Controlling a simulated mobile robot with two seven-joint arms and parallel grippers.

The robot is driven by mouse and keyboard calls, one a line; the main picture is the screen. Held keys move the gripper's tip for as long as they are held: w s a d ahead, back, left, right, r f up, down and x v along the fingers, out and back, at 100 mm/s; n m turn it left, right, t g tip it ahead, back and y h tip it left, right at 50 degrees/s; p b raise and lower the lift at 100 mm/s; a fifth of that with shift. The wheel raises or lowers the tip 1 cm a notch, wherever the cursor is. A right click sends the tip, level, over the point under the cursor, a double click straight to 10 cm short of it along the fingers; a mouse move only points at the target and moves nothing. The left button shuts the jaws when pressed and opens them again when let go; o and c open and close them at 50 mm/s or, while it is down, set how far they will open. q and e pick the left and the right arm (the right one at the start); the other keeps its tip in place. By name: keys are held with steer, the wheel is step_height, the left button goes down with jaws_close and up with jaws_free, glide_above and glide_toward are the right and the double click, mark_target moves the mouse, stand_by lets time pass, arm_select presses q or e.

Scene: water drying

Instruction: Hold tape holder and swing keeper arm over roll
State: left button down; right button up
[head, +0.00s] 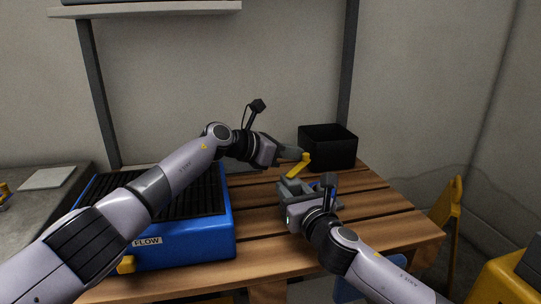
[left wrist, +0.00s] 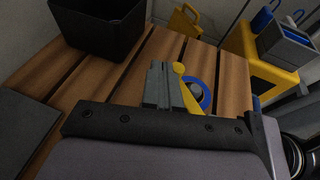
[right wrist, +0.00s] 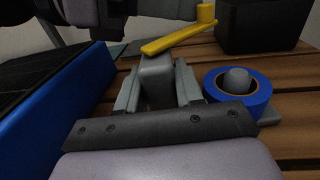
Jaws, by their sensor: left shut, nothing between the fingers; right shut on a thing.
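The grey tape holder has a block (right wrist: 157,78) with a yellow keeper arm (right wrist: 180,38) on top and a raised knob at the arm's far end. A blue tape roll (right wrist: 222,84) sits around a grey spindle to the right of the block. The keeper arm points away from my right gripper, beside the roll rather than across it in that view. My right gripper (right wrist: 157,92) is shut on the block. My left gripper (head: 298,154) is shut and empty, close to the keeper arm; its fingertips (left wrist: 158,72) lie just left of the knob (left wrist: 179,68). Contact is unclear.
The holder is over a slatted wooden table (head: 385,211). A black bin (head: 335,150) stands behind it. A blue box labelled FLOW (head: 190,240) with a dark ribbed top is at the left. A yellow stand (head: 446,208) is beyond the table's right edge.

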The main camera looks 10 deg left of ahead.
mark_target(307, 154)
arm_select(q)
steer(key=shift+s+d+m+g, duration=0.15)
steer(key=shift+d, duration=0.55)
steer(key=shift+s+d+m+g, duration=0.1)
steer(key=shift+d+m+g, duration=0.05)
steer(key=shift+d, duration=0.55)
steer(key=shift+d+h, duration=0.1)
steer(key=shift+h, duration=0.2)
stand_by(0.7)
steer(key=shift+s+a, duration=0.55)
steer(key=shift+s, duration=0.05)
steer(key=v, duration=1.2)
steer(key=shift+r, duration=0.1)
stand_by(0.4)
